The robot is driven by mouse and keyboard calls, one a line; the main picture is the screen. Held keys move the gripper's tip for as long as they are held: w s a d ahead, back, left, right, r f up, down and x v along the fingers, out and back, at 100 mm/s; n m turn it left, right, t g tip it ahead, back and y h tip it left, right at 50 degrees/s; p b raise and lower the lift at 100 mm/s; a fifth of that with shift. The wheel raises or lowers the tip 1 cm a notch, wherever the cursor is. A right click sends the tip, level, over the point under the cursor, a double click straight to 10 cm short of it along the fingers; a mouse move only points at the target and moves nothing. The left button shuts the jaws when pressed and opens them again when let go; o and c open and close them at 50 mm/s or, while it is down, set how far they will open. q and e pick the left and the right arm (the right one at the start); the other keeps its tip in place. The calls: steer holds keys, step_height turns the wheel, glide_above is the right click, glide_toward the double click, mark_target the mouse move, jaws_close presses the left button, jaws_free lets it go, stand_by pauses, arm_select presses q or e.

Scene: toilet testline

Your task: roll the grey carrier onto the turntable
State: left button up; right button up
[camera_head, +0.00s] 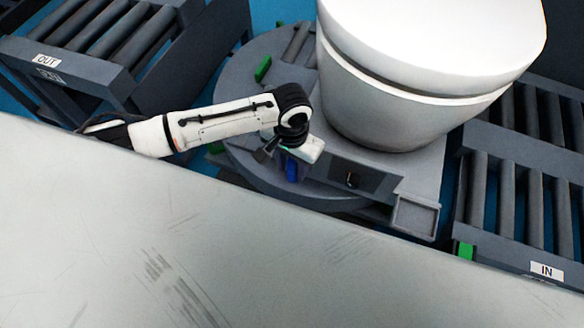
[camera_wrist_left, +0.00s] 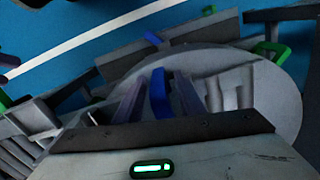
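The grey carrier (camera_head: 432,168) bears a large white toilet (camera_head: 400,105) and lies partly over the round grey turntable (camera_head: 240,84). Its right side reaches toward the IN conveyor. A square grey loop (camera_head: 415,216) shows at its front right corner. My left gripper (camera_head: 290,160) is at the turntable's near side, just left of the carrier's front. In the left wrist view a blue upright tab (camera_wrist_left: 158,92) stands between what look like its two spread fingers, with small gaps. The turntable (camera_wrist_left: 284,92) also shows there. My right gripper is not in view.
The IN roller conveyor (camera_head: 522,262) is at the right, and the OUT roller conveyor (camera_head: 85,72) at the upper left. A broad pale surface (camera_head: 200,250) fills the foreground. Green pieces (camera_head: 263,69) sit on the turntable's rim. Blue floor (camera_wrist_left: 110,55) shows beyond.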

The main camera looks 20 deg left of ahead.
arm_select(q)
steer(key=shift+f, duration=0.45)
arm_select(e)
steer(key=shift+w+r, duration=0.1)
arm_select(q)
jaws_close()
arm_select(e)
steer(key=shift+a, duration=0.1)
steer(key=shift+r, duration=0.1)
